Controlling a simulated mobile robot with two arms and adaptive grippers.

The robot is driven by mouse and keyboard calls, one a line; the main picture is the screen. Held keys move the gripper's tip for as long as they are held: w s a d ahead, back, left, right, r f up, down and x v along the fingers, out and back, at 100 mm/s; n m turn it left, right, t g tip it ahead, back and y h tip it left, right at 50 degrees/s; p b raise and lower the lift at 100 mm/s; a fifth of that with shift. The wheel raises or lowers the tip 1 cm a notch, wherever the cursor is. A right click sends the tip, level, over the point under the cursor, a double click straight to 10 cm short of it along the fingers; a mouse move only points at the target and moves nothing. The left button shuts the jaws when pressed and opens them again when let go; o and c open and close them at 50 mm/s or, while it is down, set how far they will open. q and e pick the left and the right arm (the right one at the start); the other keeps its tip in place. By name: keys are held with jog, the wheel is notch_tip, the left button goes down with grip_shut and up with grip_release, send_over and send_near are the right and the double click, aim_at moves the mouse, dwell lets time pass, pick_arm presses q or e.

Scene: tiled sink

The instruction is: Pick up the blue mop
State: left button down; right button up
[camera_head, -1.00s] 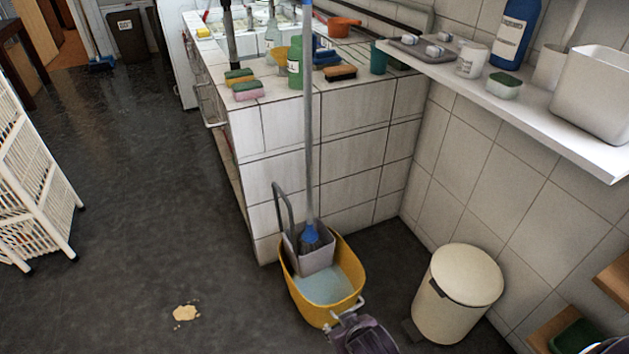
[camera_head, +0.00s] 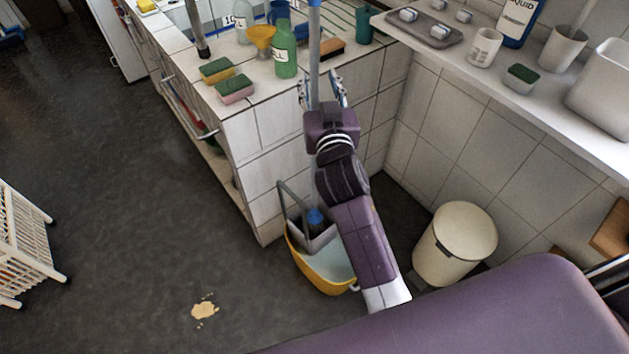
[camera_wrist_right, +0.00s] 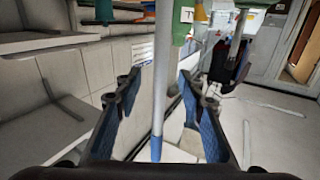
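The blue mop (camera_head: 314,60) stands upright in a yellow bucket (camera_head: 330,285) on the floor. Its long grey handle has a blue part at the top of the head view, and its blue socket shows low in the wringer; the mop head is hidden there. My right gripper (camera_head: 320,92) is raised at the handle, in front of the tiled counter. In the right wrist view the handle (camera_wrist_right: 161,70) runs between the open fingers (camera_wrist_right: 158,95), with visible gaps on both sides. My right arm hides part of the handle. My left gripper is not in view.
The tiled counter (camera_head: 262,140) stands close behind the mop, with sponges (camera_head: 233,88) and a green bottle (camera_head: 285,52) on top. A wall shelf (camera_head: 545,110) is at right. A cream bin (camera_head: 455,245) stands right of the bucket. The floor at left is mostly clear, with a spill (camera_head: 204,309).

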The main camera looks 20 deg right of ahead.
aim_at(315, 69)
jog(key=shift+w+d+f+p, duration=0.1)
jog(key=shift+w+d+p, duration=0.1)
jog(key=shift+w, duration=0.8)
jog(key=shift+w+d+p, duration=0.1)
jog(key=shift+w+p, duration=0.1)
jog(key=shift+w, duration=0.85)
jog(key=shift+w+d+f+p, duration=0.1)
jog(key=shift+w+d+p, duration=0.1)
jog(key=shift+w, duration=0.8)
jog(key=shift+c, duration=0.4)
grip_shut()
jog(key=shift+r, duration=0.2)
